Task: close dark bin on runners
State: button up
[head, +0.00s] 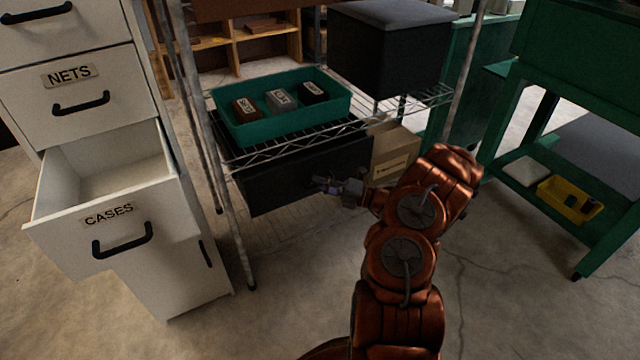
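The dark bin (275,188) hangs on its runners under the wire shelf, in the middle of the head view. Its broad black front faces me, just below the shelf's front edge. Its inside is mostly hidden by the shelf and the tray above, so I cannot tell exactly how far out it stands. My gripper (322,185) is in front of the lower right part of the bin's front, very close to it. I cannot tell whether it touches. The fingers are small and dark against the bin, and their opening is unclear.
A green tray (290,120) with three labelled blocks sits on the wire shelf (300,138). A cardboard box (394,152) stands right of the bin. At left, the white CASES drawer (105,225) stands open. A green bench (560,215) is at right. Floor in front is clear.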

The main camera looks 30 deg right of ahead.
grip_shut()
jog(key=shift+w+d+p, duration=0.15)
jog(key=shift+w+p, duration=0.2)
jog(key=shift+w, duration=0.7)
jog(key=shift+w+d+p, duration=0.1)
jog(key=shift+w+p, duration=0.2)
jog(key=shift+w, duration=0.75)
jog(key=o, duration=0.6)
grip_release()
jog(key=shift+w, duration=0.1)
jog(key=v, duration=1.2)
